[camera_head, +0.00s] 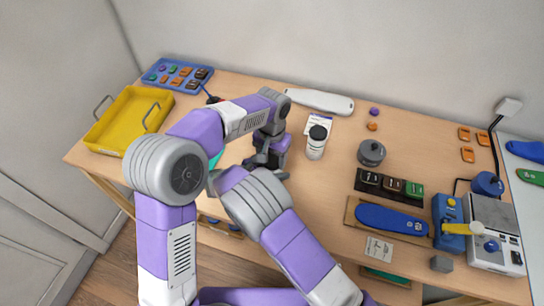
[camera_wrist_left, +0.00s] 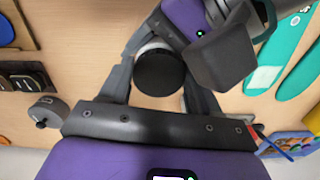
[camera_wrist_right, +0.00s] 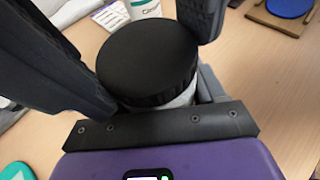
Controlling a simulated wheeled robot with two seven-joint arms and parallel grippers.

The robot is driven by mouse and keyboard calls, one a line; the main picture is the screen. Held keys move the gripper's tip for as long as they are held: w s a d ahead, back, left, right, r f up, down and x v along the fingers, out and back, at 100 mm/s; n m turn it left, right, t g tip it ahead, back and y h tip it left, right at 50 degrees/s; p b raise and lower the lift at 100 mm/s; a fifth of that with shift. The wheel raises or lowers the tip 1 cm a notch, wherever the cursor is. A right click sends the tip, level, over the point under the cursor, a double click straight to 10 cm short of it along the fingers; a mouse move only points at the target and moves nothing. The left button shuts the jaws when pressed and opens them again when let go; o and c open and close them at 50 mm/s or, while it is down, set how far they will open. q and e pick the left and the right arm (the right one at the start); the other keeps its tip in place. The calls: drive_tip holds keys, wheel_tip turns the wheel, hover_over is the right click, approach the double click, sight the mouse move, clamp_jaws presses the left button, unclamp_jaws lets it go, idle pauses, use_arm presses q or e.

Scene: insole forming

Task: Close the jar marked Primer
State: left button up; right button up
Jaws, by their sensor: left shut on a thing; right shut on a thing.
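A white jar (camera_wrist_right: 185,97) with a black lid (camera_wrist_right: 148,62) on top is between my two grippers; its label is hidden. In the right wrist view my right gripper (camera_wrist_right: 160,45) has its dark fingers on either side of the lid. In the left wrist view my left gripper (camera_wrist_left: 160,82) has grey fingers around the jar, and the black lid (camera_wrist_left: 159,72) shows between them. In the head view my left gripper (camera_head: 265,160) is low over the table, and my arms hide the held jar. A second white jar (camera_head: 315,148) with a black lid stands to the right.
A yellow tray (camera_head: 98,143) and a blue parts tray (camera_head: 152,82) are at the left. A round grey object (camera_head: 371,152), a dark rack (camera_head: 366,187), a blue insole (camera_head: 390,219) on a board and a grey machine (camera_head: 495,225) are at the right. Teal insoles (camera_wrist_left: 268,68) lie near the grippers.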

use_arm(q)
drive_tip(key=shift+s+f, duration=0.25)
drive_tip(key=shift+f, duration=0.15)
idle(0.4)
drive_tip(key=shift+a+f, duration=0.15)
drive_tip(key=shift+f, duration=0.1)
idle(0.4)
drive_tip(key=o, duration=0.7)
drive_tip(key=shift+w, duration=0.1)
drive_tip(key=shift+r, duration=2.2)
drive_tip(key=shift+c, duration=0.3)
drive_tip(key=shift+d, duration=0.2)
drive_tip(key=c, duration=1)
